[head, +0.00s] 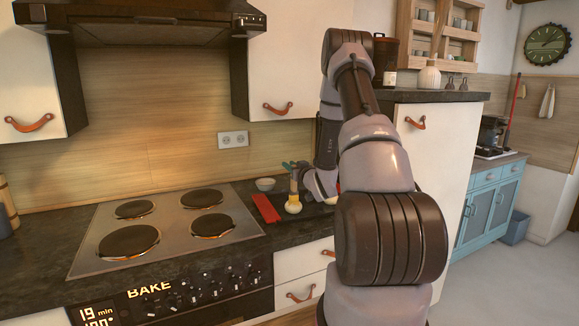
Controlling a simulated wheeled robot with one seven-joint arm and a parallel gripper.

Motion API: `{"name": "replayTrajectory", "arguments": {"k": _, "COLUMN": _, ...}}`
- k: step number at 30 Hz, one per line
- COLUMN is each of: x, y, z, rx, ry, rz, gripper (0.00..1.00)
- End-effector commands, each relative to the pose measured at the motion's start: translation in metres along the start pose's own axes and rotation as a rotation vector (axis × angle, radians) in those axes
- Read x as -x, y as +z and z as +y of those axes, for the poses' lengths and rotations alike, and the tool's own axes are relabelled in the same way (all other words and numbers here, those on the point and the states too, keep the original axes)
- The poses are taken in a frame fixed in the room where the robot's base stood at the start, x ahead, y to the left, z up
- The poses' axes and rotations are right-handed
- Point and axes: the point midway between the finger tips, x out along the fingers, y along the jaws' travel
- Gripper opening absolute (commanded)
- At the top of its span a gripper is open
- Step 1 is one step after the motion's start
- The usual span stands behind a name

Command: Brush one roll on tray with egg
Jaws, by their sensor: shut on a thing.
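My gripper (299,177) is over the counter right of the stove, small and partly hidden by my arm. It is shut on a thin upright pale tool, which looks like the brush (293,186). The brush's lower end is at or just above a pale yellow roll (293,208); I cannot tell whether they touch. The roll sits on a dark tray (312,212), partly hidden behind my arm. Another small pale piece shows at the arm's right edge, too small to identify. A small whitish bowl (265,184) stands behind, to the left; its contents cannot be made out.
A flat red item (265,208) lies on the counter left of the roll. The stove (165,228) with several dark burners is further left. A tall white cabinet (440,150) stands close to the right of my arm. A range hood (140,20) hangs above the stove.

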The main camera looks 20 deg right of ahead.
Motion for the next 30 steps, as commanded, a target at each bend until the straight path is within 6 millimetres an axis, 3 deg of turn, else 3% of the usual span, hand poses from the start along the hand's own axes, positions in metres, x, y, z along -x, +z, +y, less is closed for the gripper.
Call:
{"name": "replayTrajectory", "arguments": {"k": 11, "x": 0.008, "y": 0.001, "z": 0.001, "rx": -0.001, "ry": 0.002, "rz": -0.002, "gripper": 0.00}}
{"name": "replayTrajectory", "arguments": {"k": 30, "x": -0.009, "y": 0.000, "z": 0.000, "rx": 0.001, "ry": 0.000, "rz": 0.000, "gripper": 0.00}}
